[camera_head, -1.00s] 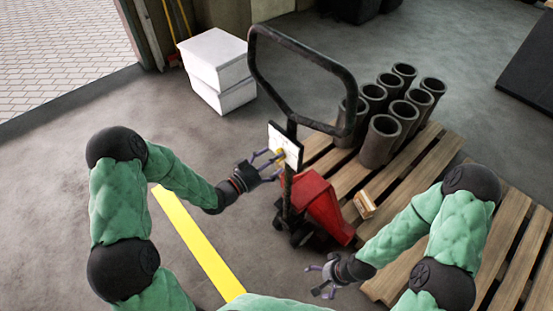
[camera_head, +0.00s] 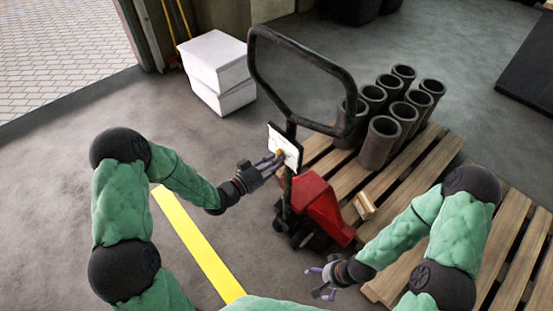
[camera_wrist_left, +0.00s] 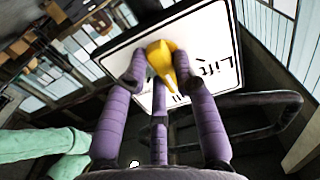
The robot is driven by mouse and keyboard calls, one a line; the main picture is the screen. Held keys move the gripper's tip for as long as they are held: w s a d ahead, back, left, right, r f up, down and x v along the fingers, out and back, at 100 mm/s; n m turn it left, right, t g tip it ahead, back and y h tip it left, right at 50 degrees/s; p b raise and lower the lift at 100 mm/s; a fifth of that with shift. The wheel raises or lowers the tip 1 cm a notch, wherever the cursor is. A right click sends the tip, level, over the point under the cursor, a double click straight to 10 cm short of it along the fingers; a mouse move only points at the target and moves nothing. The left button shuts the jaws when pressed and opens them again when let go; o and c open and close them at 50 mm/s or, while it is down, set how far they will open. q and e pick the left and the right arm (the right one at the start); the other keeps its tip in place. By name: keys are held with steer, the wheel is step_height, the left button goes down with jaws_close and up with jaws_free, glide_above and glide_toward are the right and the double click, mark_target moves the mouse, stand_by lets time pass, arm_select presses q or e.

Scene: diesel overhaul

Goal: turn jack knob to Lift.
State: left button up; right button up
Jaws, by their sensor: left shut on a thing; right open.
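The yellow knob (camera_head: 279,153) sits on the white panel (camera_head: 288,146) of the red pallet jack (camera_head: 320,203). In the left wrist view the knob (camera_wrist_left: 160,58) has a pointed end toward the lower right, and the panel (camera_wrist_left: 205,38) carries the word "Lift" to its right, seen tilted. My left gripper (camera_head: 272,162) is at the panel, its purple fingers shut around the knob; the fingertips hide the knob's sides. My right gripper (camera_head: 320,279) is open and empty, low in front of the jack and apart from it.
The jack's black loop handle (camera_head: 272,86) rises above the panel. A wooden pallet (camera_head: 432,160) with several dark cylinders (camera_head: 380,140) and a small wooden block (camera_head: 364,205) lies to the right. White boxes (camera_head: 218,70) stand behind left. The floor on the left is clear.

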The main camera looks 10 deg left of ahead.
arm_select(q)
steer(key=shift+w+a+r, duration=0.2)
steer(key=shift+a, duration=0.05)
steer(key=shift+w+a+r+n+p, duration=0.1)
steer(key=shift+r+n+p, duration=0.1)
steer(key=shift+n+p, duration=0.7)
steer(key=n+p, duration=0.1)
steer(key=n, duration=0.1)
steer(key=shift+n, duration=0.3)
steer(key=n+p, duration=0.1)
steer(key=n, duration=0.2)
steer(key=shift+w+a+r+p, duration=0.1)
steer(key=shift+a+p, duration=0.1)
steer(key=shift+p, duration=0.15)
steer(key=shift+n, duration=0.9)
steer(key=o, duration=1.4)
steer(key=shift+f, duration=0.35)
steer(key=shift+c, duration=0.2)
steer(key=shift+d, duration=0.15)
